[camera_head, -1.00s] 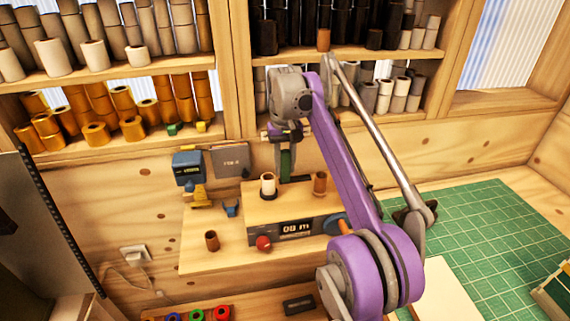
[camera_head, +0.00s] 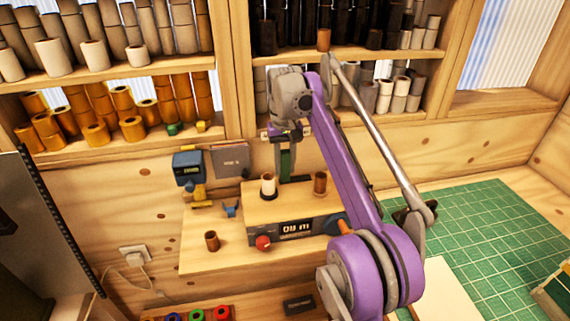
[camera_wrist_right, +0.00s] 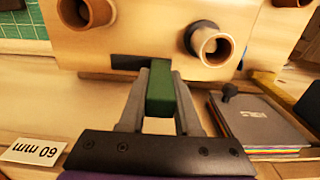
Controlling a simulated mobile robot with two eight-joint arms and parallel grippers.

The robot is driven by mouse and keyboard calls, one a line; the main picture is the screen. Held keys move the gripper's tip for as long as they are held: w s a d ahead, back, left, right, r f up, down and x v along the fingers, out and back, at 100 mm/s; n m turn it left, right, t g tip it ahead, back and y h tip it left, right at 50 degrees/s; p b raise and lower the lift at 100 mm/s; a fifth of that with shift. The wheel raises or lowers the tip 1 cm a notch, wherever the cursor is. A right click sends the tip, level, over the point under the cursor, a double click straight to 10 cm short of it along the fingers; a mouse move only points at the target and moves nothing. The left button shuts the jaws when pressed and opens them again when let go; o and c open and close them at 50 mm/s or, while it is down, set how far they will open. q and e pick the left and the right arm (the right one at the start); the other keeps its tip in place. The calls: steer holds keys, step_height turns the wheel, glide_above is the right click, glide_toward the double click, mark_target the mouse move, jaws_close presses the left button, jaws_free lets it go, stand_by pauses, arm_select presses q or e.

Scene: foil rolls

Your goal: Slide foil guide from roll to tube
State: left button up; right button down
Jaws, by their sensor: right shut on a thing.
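My right gripper (camera_wrist_right: 160,72) is shut on an upright green block (camera_wrist_right: 161,100), perhaps the foil guide. In the head view the green block (camera_head: 285,163) hangs below my right gripper (camera_head: 286,142), just behind the wooden machine. A pale roll with a black base (camera_head: 268,186) and a brown tube (camera_head: 320,183) stand upright on the machine's top. The wrist view also shows the pale roll (camera_wrist_right: 212,42) and the brown tube (camera_wrist_right: 85,12), apart from the green block. No foil can be made out. My left gripper is out of view.
The wooden machine (camera_head: 262,209) has a display, a red knob and an orange-handled knob. A short brown tube (camera_head: 212,241) stands on the board to its left. A blue device (camera_head: 187,168) is on the wall. A green cutting mat (camera_head: 480,235) lies at right, mostly clear.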

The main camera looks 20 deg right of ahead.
mark_target(304, 177)
stand_by(0.3)
steer(key=d, duration=0.2)
steer(key=s+d+p, duration=0.1)
steer(key=d, duration=0.2)
steer(key=shift+s+d, duration=0.15)
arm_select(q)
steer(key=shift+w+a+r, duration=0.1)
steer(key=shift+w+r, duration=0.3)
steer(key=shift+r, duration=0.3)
arm_select(e)
steer(key=c, duration=1)
jaws_free()
steer(key=o, duration=0.4)
steer(key=shift+d, duration=0.1)
